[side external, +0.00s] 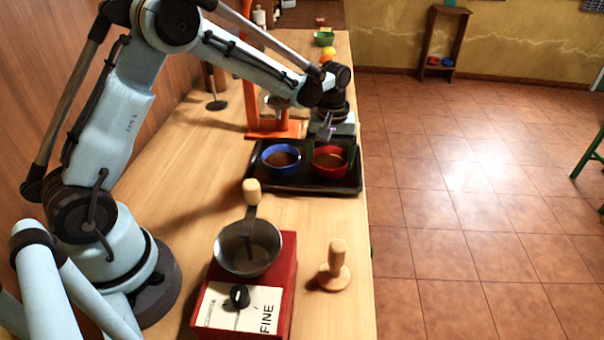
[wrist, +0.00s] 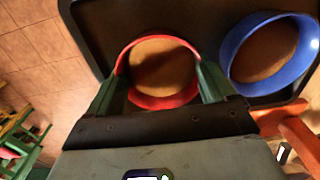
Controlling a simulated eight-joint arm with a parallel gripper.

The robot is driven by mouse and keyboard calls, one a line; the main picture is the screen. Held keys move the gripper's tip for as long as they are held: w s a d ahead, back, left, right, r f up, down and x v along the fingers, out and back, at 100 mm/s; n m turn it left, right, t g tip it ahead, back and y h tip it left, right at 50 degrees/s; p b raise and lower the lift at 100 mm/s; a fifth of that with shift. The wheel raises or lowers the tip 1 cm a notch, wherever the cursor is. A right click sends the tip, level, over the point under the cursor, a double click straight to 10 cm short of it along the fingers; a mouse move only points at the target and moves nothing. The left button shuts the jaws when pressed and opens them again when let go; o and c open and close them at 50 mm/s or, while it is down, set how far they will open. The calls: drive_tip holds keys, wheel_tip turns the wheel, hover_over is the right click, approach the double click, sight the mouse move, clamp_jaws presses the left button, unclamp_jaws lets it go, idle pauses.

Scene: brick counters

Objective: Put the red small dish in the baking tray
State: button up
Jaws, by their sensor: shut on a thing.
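The red small dish (side external: 328,169) with brown contents is in the right part of the black baking tray (side external: 305,187). A blue dish (side external: 281,169) with similar contents is in the tray to its left. My gripper (side external: 340,150) is over the red dish, with its fingers at the dish. In the wrist view my gripper (wrist: 158,88) has one green finger on each side of the red dish (wrist: 160,101), shut on it. The blue dish (wrist: 265,55) is beside it, apart. I cannot tell whether the red dish's base touches the tray floor.
An orange stand (side external: 272,128) is behind the tray. A red scale (side external: 270,290) with a metal bowl (side external: 232,250) and a wooden tamper (side external: 336,268) are on the near counter. The counter's right edge runs close beside the tray.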

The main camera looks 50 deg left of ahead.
sight(329, 166)
drive_tip(key=o, duration=1)
drive_tip(key=shift+f, duration=0.1)
drive_tip(key=shift+c, duration=0.2)
wheel_tip(329, 166, up, 12)
drive_tip(key=s+d+m+t, duration=0.2)
drive_tip(key=s+m+t, duration=0.5)
drive_tip(key=s, duration=1.1)
drive_tip(key=shift+r+m, duration=0.45)
drive_tip(key=shift+m, duration=0.55)
